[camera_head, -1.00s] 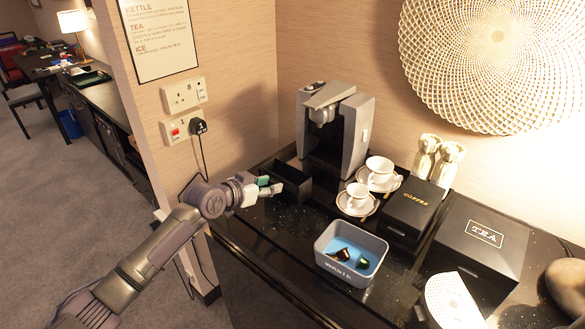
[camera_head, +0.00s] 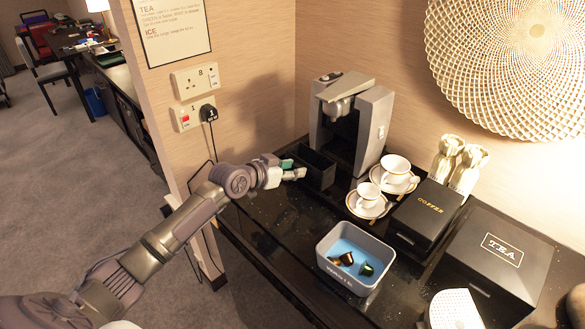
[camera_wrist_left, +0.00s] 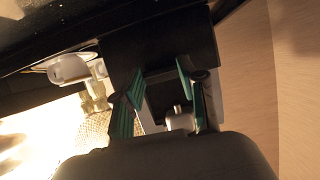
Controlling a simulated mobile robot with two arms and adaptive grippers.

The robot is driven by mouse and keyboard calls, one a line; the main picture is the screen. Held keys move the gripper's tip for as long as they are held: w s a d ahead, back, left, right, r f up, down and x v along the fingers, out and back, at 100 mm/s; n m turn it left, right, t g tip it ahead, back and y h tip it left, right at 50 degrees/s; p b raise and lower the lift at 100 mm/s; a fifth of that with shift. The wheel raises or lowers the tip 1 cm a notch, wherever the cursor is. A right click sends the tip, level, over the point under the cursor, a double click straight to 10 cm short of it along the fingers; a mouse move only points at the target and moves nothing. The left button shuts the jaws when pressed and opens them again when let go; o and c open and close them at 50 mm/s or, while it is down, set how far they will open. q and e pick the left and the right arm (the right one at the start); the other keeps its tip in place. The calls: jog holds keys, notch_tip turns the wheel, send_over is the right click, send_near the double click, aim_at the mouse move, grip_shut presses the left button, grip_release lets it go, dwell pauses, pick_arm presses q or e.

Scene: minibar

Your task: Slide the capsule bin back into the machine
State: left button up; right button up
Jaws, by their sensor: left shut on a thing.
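The capsule bin (camera_head: 317,168) is a black open-topped box on the dark counter, at the front left of the coffee machine (camera_head: 371,128). The machine is grey and black and stands upright against the wall. My left gripper (camera_head: 297,172) is shut on the near left end of the bin. In the left wrist view, the teal-padded fingers (camera_wrist_left: 158,92) are at the dark bin (camera_wrist_left: 160,50). How far the bin's far end reaches into the machine's base cannot be told. My right gripper is not in view.
Two white cups (camera_head: 396,168) on saucers stand right of the machine. A grey waste tub (camera_head: 376,285) with capsules is nearer. A coffee box (camera_head: 432,207) and a tea box (camera_head: 495,262) stand at the right. A plug and cable (camera_head: 208,113) hang on the left wall.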

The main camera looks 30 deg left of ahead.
aim_at(303, 162)
pick_arm(q)
jog(key=shift+w+d, duration=0.1)
jog(key=shift+w, duration=0.1)
jog(key=shift+w+d+f+b, duration=0.1)
jog(key=shift+w+d+b, duration=0.1)
jog(key=shift+w+b, duration=0.3)
jog(key=shift+w+d+r+b, duration=0.1)
jog(key=shift+w+d+b, duration=0.1)
jog(key=shift+w, duration=0.5)
jog(key=shift+w+d+f+b, duration=0.1)
jog(key=shift+w+d+b, duration=0.15)
jog(key=shift+w, duration=0.35)
jog(key=shift+w+d+b, duration=0.25)
jog(key=shift+w+b, duration=0.1)
jog(key=shift+w, duration=0.4)
jog(key=shift+w+d, duration=0.1)
jog(key=shift+w, duration=0.25)
jog(key=shift+w+d+b, duration=0.2)
jog(key=shift+w+b, duration=0.2)
jog(key=shift+w, duration=0.1)
jog(key=shift+w+d+b, duration=0.15)
jog(key=shift+w+b, duration=0.2)
jog(key=shift+w, duration=0.1)
